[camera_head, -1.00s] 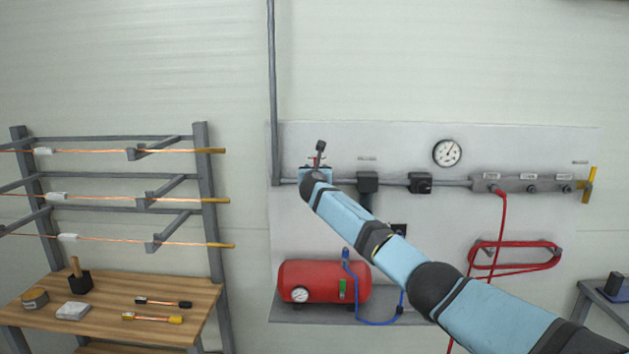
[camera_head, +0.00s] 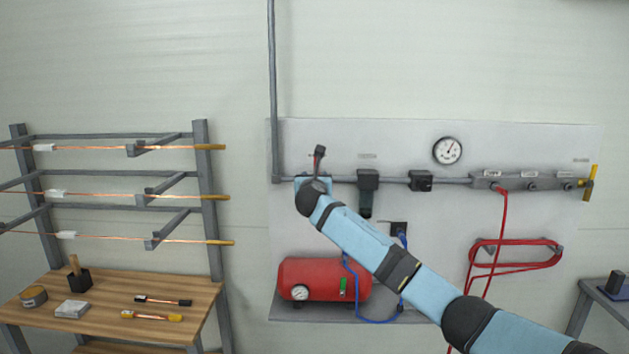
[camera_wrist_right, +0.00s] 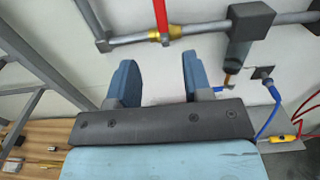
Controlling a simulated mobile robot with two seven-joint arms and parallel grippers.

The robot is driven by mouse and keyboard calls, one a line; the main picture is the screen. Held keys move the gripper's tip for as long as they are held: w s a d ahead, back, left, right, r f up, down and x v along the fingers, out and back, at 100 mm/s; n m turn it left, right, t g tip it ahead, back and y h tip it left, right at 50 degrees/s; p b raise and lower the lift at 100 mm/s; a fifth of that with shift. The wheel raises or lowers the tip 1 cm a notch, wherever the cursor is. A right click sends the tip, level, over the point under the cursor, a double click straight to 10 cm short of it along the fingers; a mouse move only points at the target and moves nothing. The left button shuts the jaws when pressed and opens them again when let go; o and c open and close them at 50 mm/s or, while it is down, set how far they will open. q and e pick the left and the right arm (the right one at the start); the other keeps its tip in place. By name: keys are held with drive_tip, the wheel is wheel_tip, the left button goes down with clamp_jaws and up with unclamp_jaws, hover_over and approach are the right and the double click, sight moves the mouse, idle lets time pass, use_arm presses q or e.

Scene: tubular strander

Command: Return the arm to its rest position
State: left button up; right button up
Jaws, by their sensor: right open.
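My right arm (camera_head: 360,244) reaches from the lower right across the wall panel towards the grey pipe at the panel's left. Its gripper is mostly hidden behind the wrist in the head view. In the right wrist view my right gripper (camera_wrist_right: 158,80) has its two blue fingers wide apart with nothing between them. A valve (camera_wrist_right: 165,33) with a yellow body and red handle sits on the pipe beyond the fingertips, apart from them. In the head view the dark tip of the upright valve handle (camera_head: 319,151) shows just above the wrist. My left gripper is not in view.
The grey panel (camera_head: 520,140) carries a gauge (camera_head: 447,151), a filter (camera_head: 367,187), a manifold (camera_head: 530,182) and a coiled red hose (camera_head: 515,254). A red tank (camera_head: 310,277) with a blue hose (camera_head: 375,320) stands below. A rack and wooden table (camera_head: 120,310) are at left.

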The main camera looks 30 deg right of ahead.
drive_tip(key=s+a+f+m+y, duration=0.2)
drive_tip(key=s+a+f, duration=0.25)
drive_tip(key=f, duration=0.55)
drive_tip(key=s+a+f+m+g+y, duration=0.1)
drive_tip(key=s+a+f+m+y, duration=0.15)
drive_tip(key=a+f, duration=0.45)
drive_tip(key=s+a+f+m+y, duration=0.1)
drive_tip(key=s+a+f+y, duration=0.3)
drive_tip(key=f, duration=0.8)
drive_tip(key=s+a+f+m+g+y, duration=0.1)
drive_tip(key=s+a+f+m, duration=0.25)
drive_tip(key=s+f, duration=0.45)
drive_tip(key=s+a+f+m+g+y, duration=0.1)
drive_tip(key=s+a+f+m+y, duration=0.25)
drive_tip(key=s, duration=0.65)
drive_tip(key=s+a+f+m, duration=0.1)
drive_tip(key=s+f+m, duration=0.2)
drive_tip(key=s+m, duration=0.4)
drive_tip(key=s+a+f+m+g, duration=0.1)
drive_tip(key=s+f+m, duration=0.2)
drive_tip(key=s, duration=1.5)
drive_tip(key=m, duration=0.4)
drive_tip(key=shift+f, duration=0.35)
drive_tip(key=shift+d+m, duration=0.1)
drive_tip(key=shift+m, duration=0.15)
